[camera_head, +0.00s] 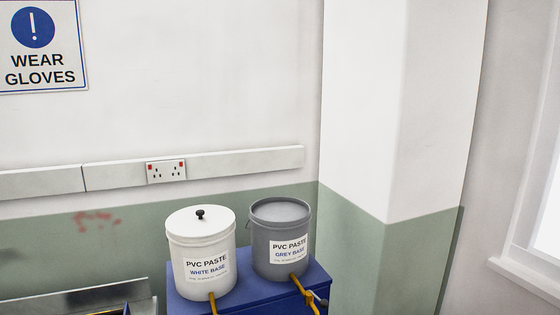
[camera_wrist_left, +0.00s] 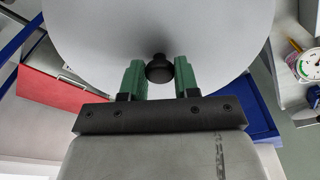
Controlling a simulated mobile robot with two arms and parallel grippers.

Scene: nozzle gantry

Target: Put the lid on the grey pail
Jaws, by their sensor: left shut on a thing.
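The grey pail (camera_head: 281,245), labelled "PVC PASTE GREY BASE", stands upright on a blue cabinet in the head view. Its rim shows with a flat grey surface inside, and no lid knob is on it. In the left wrist view, my left gripper (camera_wrist_left: 160,72) has green fingertips either side of a black knob (camera_wrist_left: 159,70) and is shut on it. The knob belongs to a wide, round, pale grey lid (camera_wrist_left: 90,35) that fills much of that view and hides what is behind it. Neither gripper shows in the head view.
A white pail (camera_head: 203,265), wearing a white lid with a black knob (camera_head: 200,214), stands close left of the grey pail. Both have yellow taps in front. The blue cabinet (camera_head: 318,272) is by a wall corner. A red panel (camera_wrist_left: 60,92) and a dial (camera_wrist_left: 308,65) show in the wrist view.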

